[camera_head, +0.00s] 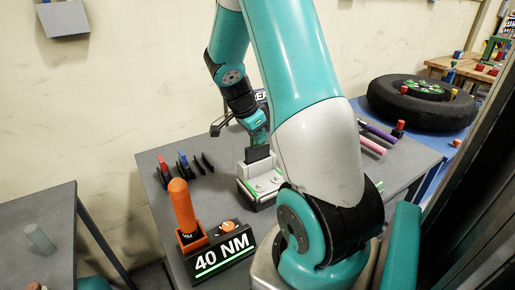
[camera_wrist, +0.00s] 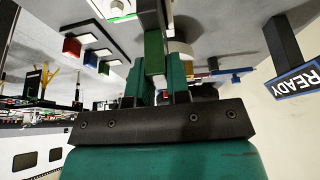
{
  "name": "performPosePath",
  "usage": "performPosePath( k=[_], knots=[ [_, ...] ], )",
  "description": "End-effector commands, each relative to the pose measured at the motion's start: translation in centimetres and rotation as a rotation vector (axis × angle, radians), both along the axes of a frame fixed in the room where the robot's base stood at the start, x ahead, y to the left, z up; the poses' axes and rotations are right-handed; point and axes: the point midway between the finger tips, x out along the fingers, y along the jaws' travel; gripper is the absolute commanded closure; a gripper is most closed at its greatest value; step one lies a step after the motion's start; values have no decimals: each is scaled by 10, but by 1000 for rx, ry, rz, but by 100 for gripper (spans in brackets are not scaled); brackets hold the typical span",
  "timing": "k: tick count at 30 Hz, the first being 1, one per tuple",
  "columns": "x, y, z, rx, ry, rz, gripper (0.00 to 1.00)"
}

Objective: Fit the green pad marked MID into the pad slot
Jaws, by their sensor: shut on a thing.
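A green pad (camera_wrist: 154,52) stands between the two teal fingertips of my gripper (camera_wrist: 155,82) in the wrist view, and the jaws are shut on it. Any MID marking on it cannot be read. In the head view my gripper (camera_head: 258,140) points down over a white and grey fixture (camera_head: 262,186) with green edge lines. A dark upright plate (camera_head: 258,155) rises from the back of the fixture, just below the gripper. The pad cannot be made out in the head view. I cannot tell which part is the pad slot, or whether the pad touches it.
An orange handle (camera_head: 181,205) stands in a holder by a 40 NM sign (camera_head: 222,252). Red- and blue-tipped pieces (camera_head: 184,160) and dark clips stand left of the fixture. Purple and pink rods (camera_head: 378,131) and a tyre (camera_head: 422,103) are at right. A READY sign (camera_wrist: 298,78) shows in the wrist view.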

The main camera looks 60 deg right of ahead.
Motion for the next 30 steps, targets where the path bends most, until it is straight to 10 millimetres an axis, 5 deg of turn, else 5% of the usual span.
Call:
performPosePath(
  k=[12, 24, 25, 27, 30],
  knots=[
    [0, 0, -47, 0, 1, 0, 100],
    [0, 0, -54, -2, -1, 1, 100],
    [0, 0, -53, -2, -1, 1, 76],
    [0, 0, -52, 0, -1, 0, 60],
    [0, 0, -52, 0, -1, 0, 58]
  ],
)
